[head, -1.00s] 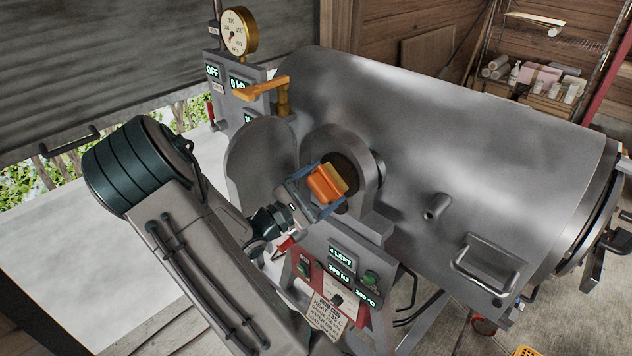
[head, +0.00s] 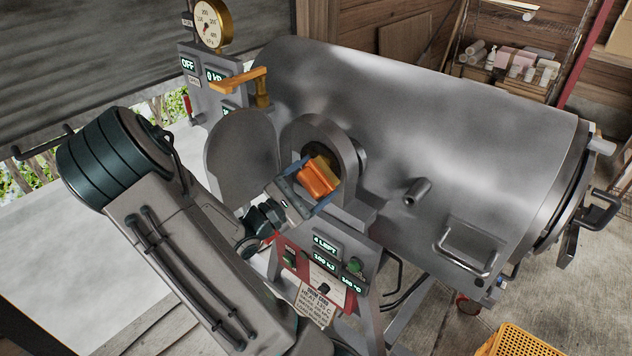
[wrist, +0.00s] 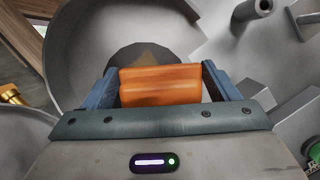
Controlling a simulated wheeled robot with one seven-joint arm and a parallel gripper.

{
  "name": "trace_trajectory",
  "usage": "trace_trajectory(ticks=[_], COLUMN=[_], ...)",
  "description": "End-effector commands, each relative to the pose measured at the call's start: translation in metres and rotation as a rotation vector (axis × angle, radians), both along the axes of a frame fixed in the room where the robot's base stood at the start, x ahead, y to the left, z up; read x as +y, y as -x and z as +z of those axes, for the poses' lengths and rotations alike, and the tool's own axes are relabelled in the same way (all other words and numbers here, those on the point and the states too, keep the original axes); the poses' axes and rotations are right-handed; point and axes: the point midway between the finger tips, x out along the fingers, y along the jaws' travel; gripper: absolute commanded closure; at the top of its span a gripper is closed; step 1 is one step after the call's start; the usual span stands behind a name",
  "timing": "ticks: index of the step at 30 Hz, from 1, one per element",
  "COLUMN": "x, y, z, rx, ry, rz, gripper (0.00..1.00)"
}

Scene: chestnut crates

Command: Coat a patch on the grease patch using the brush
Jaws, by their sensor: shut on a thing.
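The brush (head: 316,179) has an orange handle block and yellow bristles. My gripper (head: 311,184) is shut on its handle, and the bristle end points into the round grey housing on the machine's front. The orange handle (wrist: 160,84) also fills the space between my blue fingers in the wrist view. The grease patch (head: 322,156) seems to be the dark brownish round face inside that housing; the brush hides part of it. In the wrist view a brown area (wrist: 143,54) shows behind the brush. I cannot tell whether the bristles touch it.
A large grey drum (head: 420,120) extends right from the housing. An open round cover (head: 240,160) stands left of it. An orange lever (head: 240,80), a gauge (head: 212,22) and a control panel (head: 315,265) are close by. A yellow crate (head: 515,342) is on the floor.

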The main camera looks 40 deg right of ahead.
Motion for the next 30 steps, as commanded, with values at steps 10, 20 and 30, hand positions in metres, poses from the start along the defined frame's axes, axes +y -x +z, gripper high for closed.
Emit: trace_trajectory(ticks=[10, 20, 30], x=[0.003, 0.004, 0.004], y=[-0.025, -0.046, -0.063], z=[0.001, 0.0, 0.001], rx=[-0.001, -0.003, -0.001], ry=[0.0, 0.0, 0.0], rz=[0.0, 0.001, -0.001], gripper=[0.37, 0.37, 0.37])
